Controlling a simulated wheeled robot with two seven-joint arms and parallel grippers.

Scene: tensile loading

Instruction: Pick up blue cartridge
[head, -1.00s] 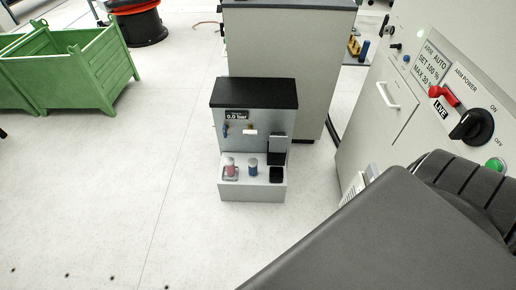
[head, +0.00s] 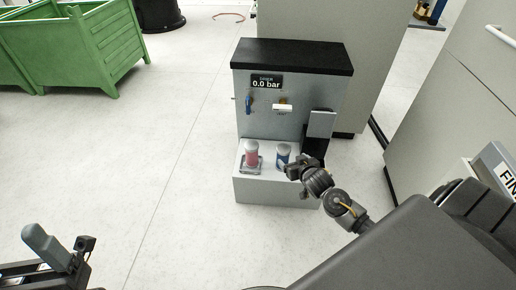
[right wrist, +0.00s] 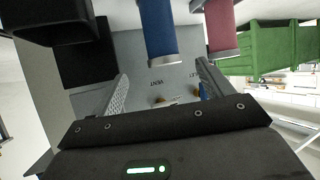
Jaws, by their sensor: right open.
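The blue cartridge (head: 283,153) stands upright with a light top on the right part of the bench unit's low shelf. In the right wrist view the blue cartridge (right wrist: 158,30) shows between and beyond the fingertips, with a gap on each side. My right gripper (head: 293,170) is beside it at its right, partly in front of its lower part. Its two fingers are spread and empty in the right wrist view (right wrist: 162,70). Part of my left gripper (head: 60,252) shows at the lower left, far from the cartridge; its jaw gap is not clear.
A red cartridge (head: 251,153) stands on a small square holder to the left of the blue one. The grey unit (head: 262,190) has a black top, a 0.0 bar display (head: 265,82) and a blue lever (head: 248,104). A green crate (head: 105,45) stands at back left. The floor at left is clear.

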